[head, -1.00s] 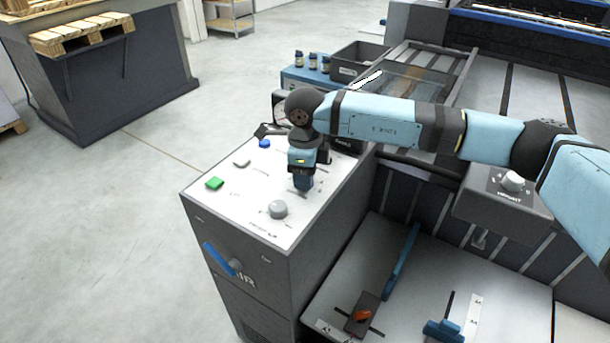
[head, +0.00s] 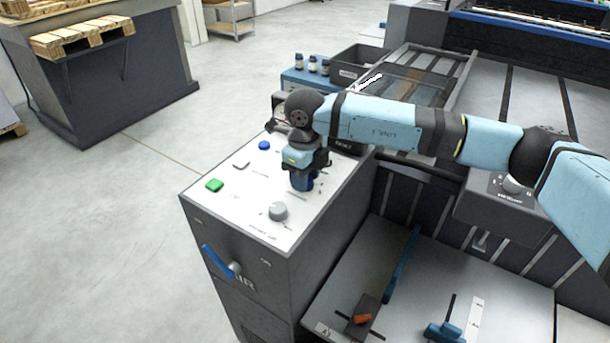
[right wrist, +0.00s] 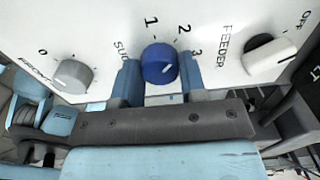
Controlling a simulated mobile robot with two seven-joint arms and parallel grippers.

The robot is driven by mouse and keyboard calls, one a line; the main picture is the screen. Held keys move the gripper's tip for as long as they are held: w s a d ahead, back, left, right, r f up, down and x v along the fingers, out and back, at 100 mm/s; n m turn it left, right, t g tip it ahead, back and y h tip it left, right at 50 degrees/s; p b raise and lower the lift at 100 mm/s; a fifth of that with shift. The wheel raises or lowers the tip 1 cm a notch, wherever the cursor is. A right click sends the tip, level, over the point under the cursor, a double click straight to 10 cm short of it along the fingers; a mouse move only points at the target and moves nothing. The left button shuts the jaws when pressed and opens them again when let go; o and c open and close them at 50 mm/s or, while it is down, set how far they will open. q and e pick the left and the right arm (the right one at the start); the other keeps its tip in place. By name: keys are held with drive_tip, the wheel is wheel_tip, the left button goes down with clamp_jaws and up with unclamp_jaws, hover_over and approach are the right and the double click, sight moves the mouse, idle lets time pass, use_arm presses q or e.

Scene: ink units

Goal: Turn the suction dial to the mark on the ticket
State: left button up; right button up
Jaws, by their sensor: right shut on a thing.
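The suction dial (right wrist: 157,60) is a round blue knob in the right wrist view, on a white panel printed 1, 2, 3 and a partly hidden "SUC" label. A short white line shows on the lower right of its cap, on the side away from the 2. My right gripper (head: 302,186) points down onto the control cabinet's top in the head view. Its two blue fingers are shut on the dial, one on each side. I cannot make out a ticket in either view. My left gripper is not in view.
A grey front dial (right wrist: 72,76) and a white feeder dial (right wrist: 268,56) flank the blue one closely. The cabinet top (head: 222,200) also carries a green button (head: 214,185) and a blue button (head: 264,146). A grey box (head: 505,205) with a dial stands at right.

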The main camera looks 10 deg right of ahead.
drive_tip(key=o, duration=0.9)
wheel_tip(320, 180, up, 14)
drive_tip(key=shift+f+p, duration=0.1)
drive_tip(key=shift+p, duration=0.35)
drive_tip(key=shift+s, duration=0.1)
